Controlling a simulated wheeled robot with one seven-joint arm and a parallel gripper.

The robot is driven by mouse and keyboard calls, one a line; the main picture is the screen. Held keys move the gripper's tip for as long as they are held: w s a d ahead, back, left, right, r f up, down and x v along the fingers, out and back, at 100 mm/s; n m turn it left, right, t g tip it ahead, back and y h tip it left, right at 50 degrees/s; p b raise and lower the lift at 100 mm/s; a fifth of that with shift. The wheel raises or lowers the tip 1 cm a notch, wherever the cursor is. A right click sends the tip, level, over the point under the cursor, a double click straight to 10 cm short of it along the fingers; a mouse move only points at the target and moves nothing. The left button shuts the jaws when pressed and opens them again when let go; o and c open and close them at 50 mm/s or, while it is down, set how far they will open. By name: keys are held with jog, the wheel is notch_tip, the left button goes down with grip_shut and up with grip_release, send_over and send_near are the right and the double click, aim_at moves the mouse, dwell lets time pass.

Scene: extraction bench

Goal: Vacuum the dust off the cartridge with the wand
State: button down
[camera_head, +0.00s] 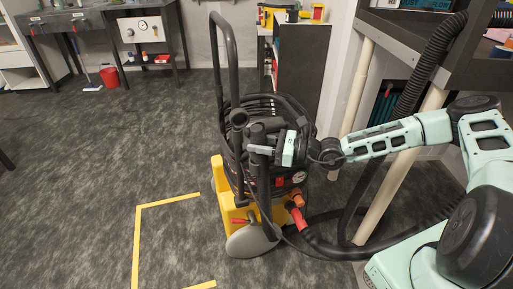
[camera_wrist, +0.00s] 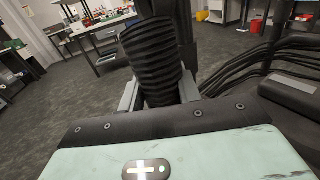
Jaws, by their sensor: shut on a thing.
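My gripper (camera_head: 260,149) is at the upper front of the vacuum machine, with its grey fingers on either side of an upright black wand (camera_head: 258,133). In the wrist view the wand's ribbed black grip (camera_wrist: 155,60) stands between the two fingers (camera_wrist: 158,92), which are shut on it. The wand's lower part is hard to tell from the dark machine behind it. The vacuum (camera_head: 228,200) has a yellow base, a black body and a tall push handle. I cannot make out the cartridge in either view.
A thick black hose (camera_head: 430,62) hangs by the dark bench (camera_head: 482,72) at right and loops low near the machine. Yellow tape (camera_head: 137,245) marks the floor at front left, where the floor is clear. A red bucket (camera_head: 110,77) stands at the back left.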

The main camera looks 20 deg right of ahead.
aim_at(259, 128)
jog(key=shift+r+p, duration=3.5)
jog(key=shift+p, duration=0.45)
